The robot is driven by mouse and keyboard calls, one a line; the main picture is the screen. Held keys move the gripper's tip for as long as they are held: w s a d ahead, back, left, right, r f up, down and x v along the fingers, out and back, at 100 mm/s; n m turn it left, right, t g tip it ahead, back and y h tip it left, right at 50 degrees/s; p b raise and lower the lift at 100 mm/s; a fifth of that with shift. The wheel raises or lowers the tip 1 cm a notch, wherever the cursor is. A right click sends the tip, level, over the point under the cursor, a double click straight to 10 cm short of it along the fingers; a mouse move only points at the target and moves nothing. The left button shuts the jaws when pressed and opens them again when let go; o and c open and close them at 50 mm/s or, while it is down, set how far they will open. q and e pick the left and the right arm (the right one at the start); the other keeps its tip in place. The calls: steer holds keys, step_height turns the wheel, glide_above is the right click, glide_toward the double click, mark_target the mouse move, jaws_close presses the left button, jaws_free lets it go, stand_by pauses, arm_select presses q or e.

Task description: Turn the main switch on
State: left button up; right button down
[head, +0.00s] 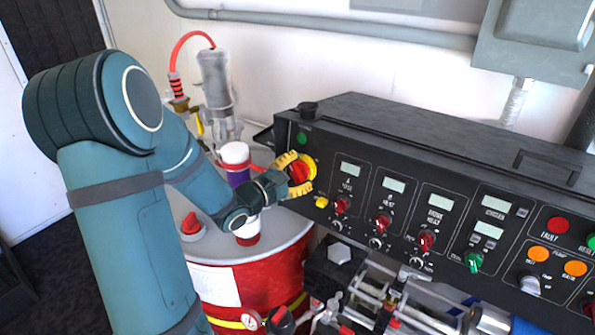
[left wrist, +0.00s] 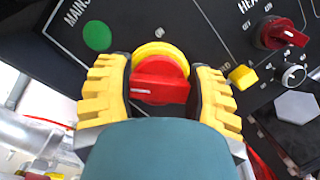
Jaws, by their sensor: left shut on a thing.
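The main switch is a red rotary knob (left wrist: 160,80) on a yellow round plate (left wrist: 158,50), on the left end of the black control panel. It also shows in the head view (head: 299,172). My left gripper (head: 300,176) is at the knob, with its yellow ridged fingers on either side of it. In the left wrist view the gripper (left wrist: 160,90) is shut on the knob. The knob's white mark points to the left in that view. The lower part of the knob is hidden by my gripper. My right gripper does not show.
A green round lamp (left wrist: 97,36) and a yellow button (left wrist: 242,77) flank the switch. Several red knobs and displays line the panel (head: 400,170) to the right. A red drum (head: 262,275) stands below, and pipes and valves (head: 400,310) lie under the panel.

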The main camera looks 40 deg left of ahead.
arm_select(q)
steer(key=m+g+p, duration=0.1)
steer(key=m, duration=0.3)
steer(key=shift+m+h, duration=0.3)
steer(key=shift+h, duration=0.1)
steer(key=m, duration=0.1)
steer(key=m+g+p, duration=0.1)
steer(key=m, duration=0.3)
steer(key=shift+s+f+g+p, duration=0.1)
steer(key=shift+f+g+p, duration=0.15)
steer(key=shift+g+p, duration=0.1)
steer(key=m, duration=0.3)
steer(key=shift+f+m+g+y, duration=0.1)
steer(key=shift+m+g+y, duration=0.2)
steer(key=shift+g, duration=0.05)
steer(key=shift+f+m+y, duration=0.1)
steer(key=shift+m+y, duration=0.2)
steer(key=shift+m, duration=1.1)
steer(key=shift+a+g, duration=0.1)
steer(key=shift+g, duration=0.2)
steer(key=o, duration=1.2)
steer(key=v, duration=1.2)
steer(key=shift+s, duration=0.1)
